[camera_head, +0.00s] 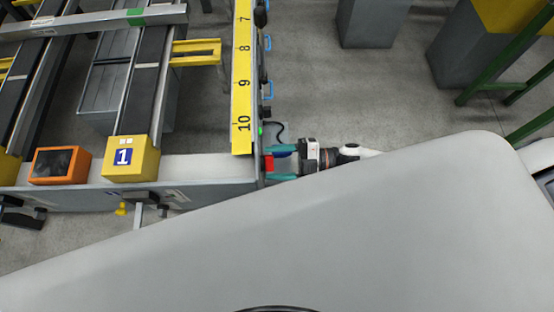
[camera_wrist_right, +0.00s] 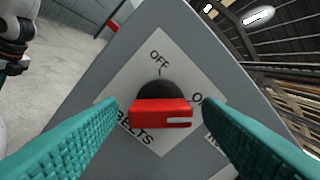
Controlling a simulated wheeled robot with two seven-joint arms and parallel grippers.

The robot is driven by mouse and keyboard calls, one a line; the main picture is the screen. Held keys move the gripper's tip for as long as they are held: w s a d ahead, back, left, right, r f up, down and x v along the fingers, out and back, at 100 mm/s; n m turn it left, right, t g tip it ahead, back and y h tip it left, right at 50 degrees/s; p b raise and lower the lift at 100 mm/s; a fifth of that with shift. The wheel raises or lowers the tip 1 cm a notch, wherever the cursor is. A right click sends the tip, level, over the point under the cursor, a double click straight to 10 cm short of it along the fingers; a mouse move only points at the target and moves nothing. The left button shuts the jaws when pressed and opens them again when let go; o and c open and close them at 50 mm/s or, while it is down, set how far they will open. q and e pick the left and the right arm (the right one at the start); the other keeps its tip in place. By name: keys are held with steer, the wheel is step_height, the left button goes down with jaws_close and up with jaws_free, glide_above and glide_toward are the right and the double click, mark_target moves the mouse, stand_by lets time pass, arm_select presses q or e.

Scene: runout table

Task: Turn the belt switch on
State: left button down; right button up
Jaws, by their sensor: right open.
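The belt switch (camera_wrist_right: 160,112) is a black round knob with a red bar handle on a white label reading OFF, BELTS and a partly hidden ON. The bar lies level in the right wrist view, and its white mark is at the right end, on the ON side. In the head view a small red part (camera_head: 268,164) shows at the end of the table frame. My right gripper (camera_wrist_right: 161,108) is open, with one teal finger on each side of the red bar and small gaps between. It also shows in the head view (camera_head: 279,163). My left gripper is out of view.
A yellow numbered rail (camera_head: 242,90) runs away from the switch, with a green light at its near end. An orange box (camera_head: 60,165) and a yellow block marked 1 (camera_head: 131,158) sit on the table frame to the left.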

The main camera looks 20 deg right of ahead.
steer(key=b+v, duration=0.2)
steer(key=v, duration=1)
